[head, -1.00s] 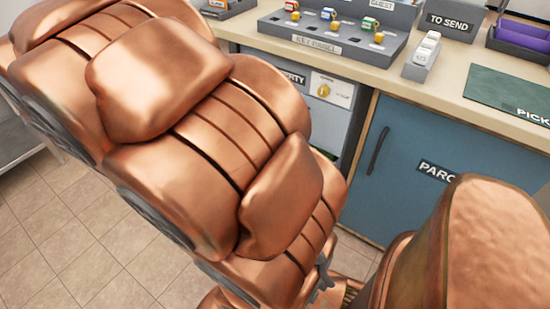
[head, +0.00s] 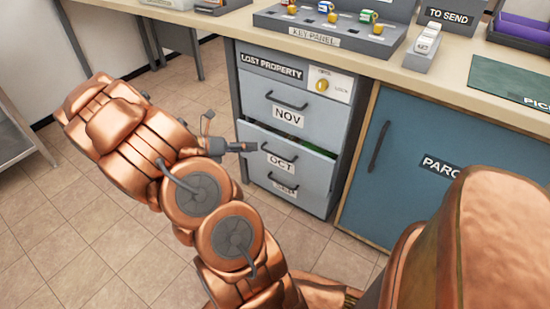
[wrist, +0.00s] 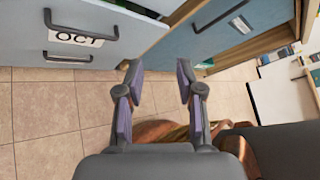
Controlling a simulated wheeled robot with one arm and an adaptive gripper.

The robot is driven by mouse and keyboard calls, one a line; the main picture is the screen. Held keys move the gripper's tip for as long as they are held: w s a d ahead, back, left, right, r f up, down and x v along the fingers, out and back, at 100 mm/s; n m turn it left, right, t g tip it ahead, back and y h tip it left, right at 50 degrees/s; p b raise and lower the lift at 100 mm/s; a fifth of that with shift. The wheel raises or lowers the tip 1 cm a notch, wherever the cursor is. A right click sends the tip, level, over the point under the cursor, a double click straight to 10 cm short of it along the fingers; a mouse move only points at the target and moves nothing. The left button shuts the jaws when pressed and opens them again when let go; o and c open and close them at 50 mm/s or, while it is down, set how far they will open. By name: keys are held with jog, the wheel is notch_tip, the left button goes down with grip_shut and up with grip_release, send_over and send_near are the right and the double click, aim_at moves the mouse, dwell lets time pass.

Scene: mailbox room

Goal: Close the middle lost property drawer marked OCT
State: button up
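The middle drawer (head: 300,166), marked OCT, stands partly pulled out of the grey lost property cabinet, and some green things show inside it. In the wrist view its front with the OCT label (wrist: 75,38) and bar handle is at the upper left. My gripper (wrist: 159,78) is open and empty, its two fingers well apart. In the head view my gripper (head: 240,147) is at the left edge of the OCT drawer front; whether it touches cannot be told. The NOV drawer (head: 300,101) above looks shut.
A lower drawer (head: 288,192) is under OCT; its label is too small to read. A blue parcel cupboard door (head: 400,180) is to the right. The counter (head: 385,72) above holds a key panel (head: 330,35). Tiled floor (head: 80,235) is clear at the left.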

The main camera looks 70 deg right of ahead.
jog(key=d+f+n+h+b, duration=0.1)
jog(key=d+f+n+h, duration=0.1)
jog(key=d+f+n, duration=0.45)
jog(key=n+t+h+b, duration=0.1)
jog(key=n+b, duration=0.1)
jog(key=n, duration=0.4)
send_near(274, 155)
jog(key=r+x, duration=0.1)
jog(key=x, duration=0.2)
jog(key=shift+f+b+x, duration=0.2)
jog(key=shift+b+x, duration=0.1)
jog(key=shift+x, duration=1)
jog(key=shift+f+b+x, duration=0.2)
jog(key=shift+b+x, duration=0.1)
jog(key=shift+x, duration=1)
jog(key=shift+f+b+x, duration=0.15)
jog(key=shift+b+x, duration=0.15)
jog(key=shift+x, duration=1)
jog(key=shift+w, duration=0.15)
jog(key=shift+c, duration=0.3)
grip_shut()
